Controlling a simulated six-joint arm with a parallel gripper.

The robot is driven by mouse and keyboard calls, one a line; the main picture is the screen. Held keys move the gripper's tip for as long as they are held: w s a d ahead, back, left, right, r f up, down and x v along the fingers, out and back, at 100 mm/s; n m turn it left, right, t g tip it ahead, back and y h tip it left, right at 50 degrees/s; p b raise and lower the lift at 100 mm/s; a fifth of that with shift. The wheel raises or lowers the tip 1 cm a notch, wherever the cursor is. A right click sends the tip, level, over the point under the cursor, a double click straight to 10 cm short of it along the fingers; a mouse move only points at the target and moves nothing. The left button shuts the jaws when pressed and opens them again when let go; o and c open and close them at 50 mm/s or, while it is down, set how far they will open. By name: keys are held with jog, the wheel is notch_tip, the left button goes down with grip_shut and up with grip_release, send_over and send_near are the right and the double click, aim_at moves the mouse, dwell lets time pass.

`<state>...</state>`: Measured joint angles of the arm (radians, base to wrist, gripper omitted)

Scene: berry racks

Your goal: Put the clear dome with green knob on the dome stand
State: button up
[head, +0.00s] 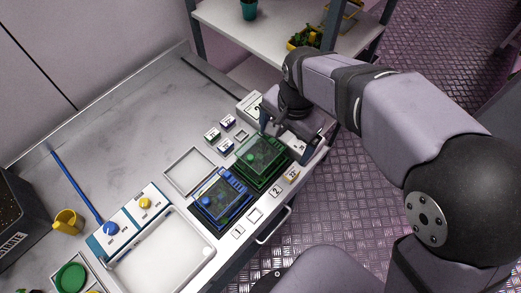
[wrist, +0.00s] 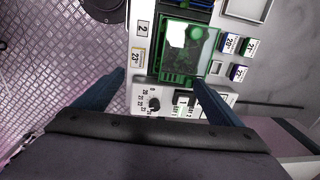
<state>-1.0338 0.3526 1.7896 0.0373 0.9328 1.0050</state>
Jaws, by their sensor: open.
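The clear dome with green knob (head: 262,152) is a see-through, green-edged square cover. It sits over a dark green rack on the bench; its green knob is on top. In the wrist view the dome (wrist: 186,48) lies just beyond my fingertips. My gripper (head: 284,132) is open and empty, above the bench beside the dome's far right side. Its two fingers spread wide in the wrist view (wrist: 160,76), with nothing between them touched. An empty pale square frame (head: 171,177), perhaps the dome stand, lies flat left of the dome; part of it shows in the wrist view (wrist: 270,8).
A blue-edged dome (head: 220,193) stands close in front of the green one. A box with a dial (wrist: 155,104) is under my gripper. Small labelled blocks (head: 212,134) stand behind. A white tray (head: 207,256) lies front left. The bench's back left is clear.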

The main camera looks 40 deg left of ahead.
aim_at(260, 150)
jog(key=s+a, duration=0.2)
jog(key=a, duration=0.1)
jog(key=s+a, duration=0.1)
jog(key=shift+s+a+r, duration=0.15)
jog(key=shift+s+r, duration=0.1)
jog(key=shift+s, duration=0.15)
jog(key=shift+f+p, duration=0.95)
jog(key=shift+f, duration=0.6)
jog(key=shift+a+f+p, duration=0.2)
jog(key=shift+f+p, duration=0.6)
jog(key=shift+f, duration=1.3)
jog(key=shift+c, duration=0.4)
jog(key=c, duration=1.2)
jog(key=shift+r, duration=0.1)
notch_tip(260, 150, up, 10)
jog(key=b, duration=0.3)
jog(key=shift+w, duration=0.1)
